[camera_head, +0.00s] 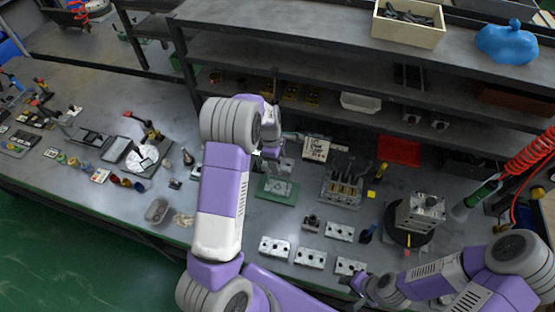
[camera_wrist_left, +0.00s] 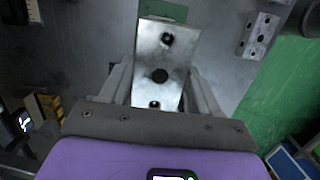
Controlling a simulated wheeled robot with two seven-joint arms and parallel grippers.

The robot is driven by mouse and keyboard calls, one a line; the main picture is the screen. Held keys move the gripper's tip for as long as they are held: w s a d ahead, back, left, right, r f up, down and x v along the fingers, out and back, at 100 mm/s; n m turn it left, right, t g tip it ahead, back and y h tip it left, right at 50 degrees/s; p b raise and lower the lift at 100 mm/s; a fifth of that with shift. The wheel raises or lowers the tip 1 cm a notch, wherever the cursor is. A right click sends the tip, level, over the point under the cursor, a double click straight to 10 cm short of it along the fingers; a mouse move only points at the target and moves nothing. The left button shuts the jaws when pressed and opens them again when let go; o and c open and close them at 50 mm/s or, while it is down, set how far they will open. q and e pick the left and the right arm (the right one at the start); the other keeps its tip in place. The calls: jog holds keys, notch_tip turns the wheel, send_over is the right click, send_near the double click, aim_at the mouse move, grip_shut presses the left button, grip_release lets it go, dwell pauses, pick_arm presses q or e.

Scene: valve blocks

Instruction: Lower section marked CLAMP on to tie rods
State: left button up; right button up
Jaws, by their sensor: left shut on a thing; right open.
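My left gripper (camera_head: 271,152) is shut on a grey metal section (camera_wrist_left: 165,65), a block with round holes in its face, seen close in the left wrist view. In the head view my left forearm partly covers this area, and the section shows small above a green plate (camera_head: 263,193). No CLAMP marking can be read on it. Grey metal parts (camera_head: 280,187) stand on the green plate; I cannot tell whether they are the tie rods, or whether the held section touches them. My right gripper (camera_head: 358,287) is open near the table's front edge.
Several loose blocks with holes (camera_head: 310,258) lie at the front of the table. A rack with upright parts (camera_head: 343,188), a red tray (camera_head: 399,151) and a metal block stack (camera_head: 420,212) on a black round base stand right. A shelf runs behind. Small tools lie left.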

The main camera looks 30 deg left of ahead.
pick_arm(q)
notch_tip(320, 180, down, 7)
jog(key=b, duration=0.4)
jog(key=shift+b, duration=0.4)
pick_arm(e)
jog(key=shift+f, duration=2.45)
pick_arm(q)
jog(key=o, duration=1.5)
jog(key=shift+f, duration=0.1)
jog(key=shift+s+a+r, duration=0.1)
jog(key=shift+a+r, duration=0.1)
jog(key=shift+r, duration=1.05)
jog(key=shift+a+r, duration=0.15)
jog(key=shift+r, duration=1.1)
jog(key=shift+s+a+r, duration=0.1)
jog(key=shift+a+r, duration=0.1)
jog(key=shift+r, duration=1.05)
pick_arm(e)
jog(key=shift+r, duration=0.2)
pick_arm(q)
jog(key=shift+w, duration=0.1)
jog(key=shift+r+p, duration=0.15)
jog(key=shift+p, duration=0.15)
pick_arm(e)
jog(key=shift+r, duration=0.1)
